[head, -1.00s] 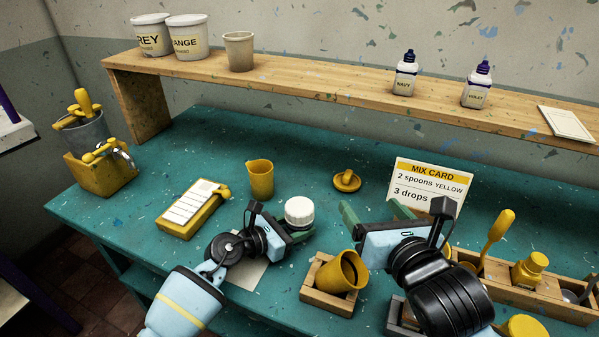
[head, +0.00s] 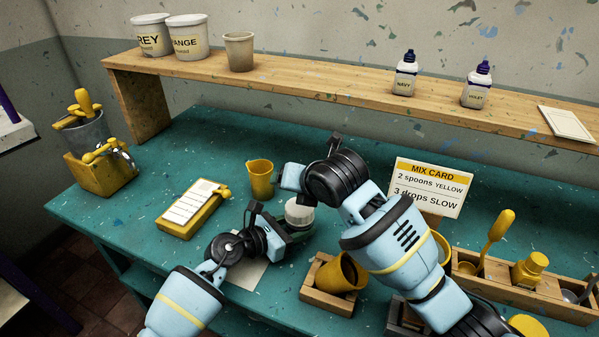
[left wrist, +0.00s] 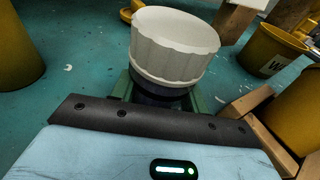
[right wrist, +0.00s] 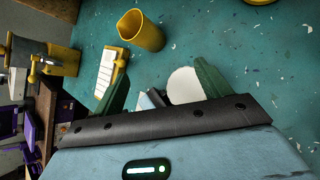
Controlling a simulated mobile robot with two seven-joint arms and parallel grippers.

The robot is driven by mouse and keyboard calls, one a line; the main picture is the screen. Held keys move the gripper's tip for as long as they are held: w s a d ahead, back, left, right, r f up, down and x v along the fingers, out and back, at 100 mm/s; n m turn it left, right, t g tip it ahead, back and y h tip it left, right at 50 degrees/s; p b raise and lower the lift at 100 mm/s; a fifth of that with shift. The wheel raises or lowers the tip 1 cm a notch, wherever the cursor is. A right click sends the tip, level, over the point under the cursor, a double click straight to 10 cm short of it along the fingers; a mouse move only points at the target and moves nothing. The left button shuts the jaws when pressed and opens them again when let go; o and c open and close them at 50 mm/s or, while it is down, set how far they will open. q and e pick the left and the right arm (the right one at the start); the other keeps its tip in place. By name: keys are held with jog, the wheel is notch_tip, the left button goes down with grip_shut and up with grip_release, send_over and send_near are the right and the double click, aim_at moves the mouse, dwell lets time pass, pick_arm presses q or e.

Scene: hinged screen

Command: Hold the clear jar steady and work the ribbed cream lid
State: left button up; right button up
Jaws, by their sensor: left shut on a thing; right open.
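The ribbed cream lid (head: 299,214) sits upright on the jar, in the middle of the bench. It is large in the left wrist view (left wrist: 175,45), where only a dark strip of the jar (left wrist: 158,96) shows below it. My left gripper (head: 292,234) is shut on the jar, its green fingers on either side below the lid. My right gripper (right wrist: 160,75) is open. In the right wrist view the lid (right wrist: 185,85) shows between its green fingers, nearer the right one. In the head view its fingers are hidden; I cannot tell whether they touch the lid.
A yellow cup (head: 261,180) stands behind the jar, with a yellow clipboard-like tray (head: 193,209) to the left. A wooden box (head: 327,300) holding a tilted yellow cup (head: 341,272) is at front right. The mix card (head: 428,185) and a wooden caddy (head: 560,300) stand further right.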

jog(key=shift+w+a+f+g+h, duration=0.15)
jog(key=shift+w+a+g+h, duration=0.35)
jog(key=shift+a+g, duration=0.5)
jog(key=shift+w+a+g, duration=0.15)
jog(key=shift+w+g, duration=0.15)
jog(key=shift+g, duration=0.2)
jog(key=shift+w+r+m+g+h, duration=0.1)
jog(key=shift+r+m+g+h, duration=0.2)
jog(key=shift+m+g+h, duration=0.15)
jog(key=shift+w+r+g+h, duration=0.1)
jog(key=shift+r+g+h, duration=0.15)
jog(key=shift+r+h, duration=0.15)
jog(key=d+r+m+g, duration=0.1)
jog(key=s+d+m+g+h, duration=0.1)
jog(key=d+r+m+g+h, duration=0.1)
jog(key=shift+s+r+g, duration=0.3)
jog(key=shift+g, duration=0.1)
jog(key=shift+s+f+g, duration=0.3)
jog(key=shift+s+f, duration=0.05)
